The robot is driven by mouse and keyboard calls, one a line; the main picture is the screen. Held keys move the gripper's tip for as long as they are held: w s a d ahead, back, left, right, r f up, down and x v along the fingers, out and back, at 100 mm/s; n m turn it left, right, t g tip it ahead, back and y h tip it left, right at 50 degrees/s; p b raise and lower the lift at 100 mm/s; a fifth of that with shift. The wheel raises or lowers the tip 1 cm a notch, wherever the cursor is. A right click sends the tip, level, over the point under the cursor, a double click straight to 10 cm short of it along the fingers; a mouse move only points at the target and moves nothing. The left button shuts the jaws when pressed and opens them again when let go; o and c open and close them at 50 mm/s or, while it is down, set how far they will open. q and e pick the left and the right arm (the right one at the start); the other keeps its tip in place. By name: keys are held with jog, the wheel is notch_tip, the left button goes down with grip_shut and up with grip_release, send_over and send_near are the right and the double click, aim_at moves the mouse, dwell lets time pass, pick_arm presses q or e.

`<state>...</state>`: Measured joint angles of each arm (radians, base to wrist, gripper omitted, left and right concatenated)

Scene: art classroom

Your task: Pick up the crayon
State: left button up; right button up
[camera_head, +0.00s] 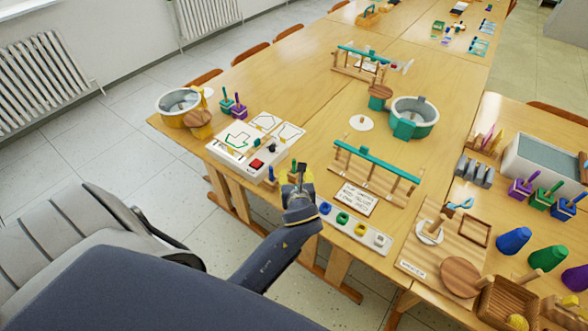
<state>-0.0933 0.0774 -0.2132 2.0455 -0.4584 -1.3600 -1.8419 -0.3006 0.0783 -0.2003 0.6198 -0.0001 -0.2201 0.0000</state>
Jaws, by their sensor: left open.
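My left gripper (300,170) is open at the near edge of the long wooden table (270,85), its arm coming up from the lower left. It is between the white drawing board (240,160) and the white strip with coloured rings (365,234). No crayon can be picked out with certainty. A small yellow piece shows right beside the gripper, and a small blue piece (270,176) lies to its left by the board; both are too small to name. The gripper hides part of the table edge. My right gripper is not in view.
A wooden rack with a green bar (376,160) and a written card (355,199) stand right of the gripper. Round pots (412,108) stand farther back. Blue, green and purple cone-shaped pieces (514,240) crowd the right table. Bare wood lies mid-table.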

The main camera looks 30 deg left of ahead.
aim_at(294, 166)
pick_arm(q)
jog(key=shift+x, duration=3.35)
jog(key=shift+w+d+r, duration=0.1)
jog(key=shift+c, duration=0.6)
grip_shut()
